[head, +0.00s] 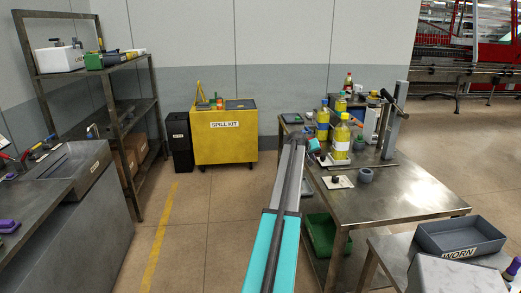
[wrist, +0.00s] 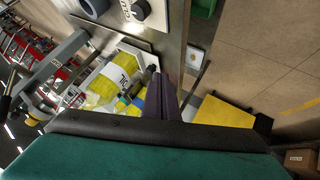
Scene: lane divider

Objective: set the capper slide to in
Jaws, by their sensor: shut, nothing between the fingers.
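My gripper (head: 298,136) is shut and empty at the far left edge of the steel table (head: 405,196), beside several yellow bottles. Its dark fingers (wrist: 165,98) show closed together in the wrist view. A grey upright stand with a lever (head: 390,122) stands on the table to the right of the bottles and may be the capper. I cannot make out a slide or its setting. A yellow bottle (head: 341,138) hides part of the table behind it.
A small white plate with a dark knob (head: 338,182) and a grey round piece (head: 365,175) are on the table. A grey tray marked WORN (head: 460,238) is at the lower right. A yellow spill kit bin (head: 225,136) stands by the wall. The floor left of the table is clear.

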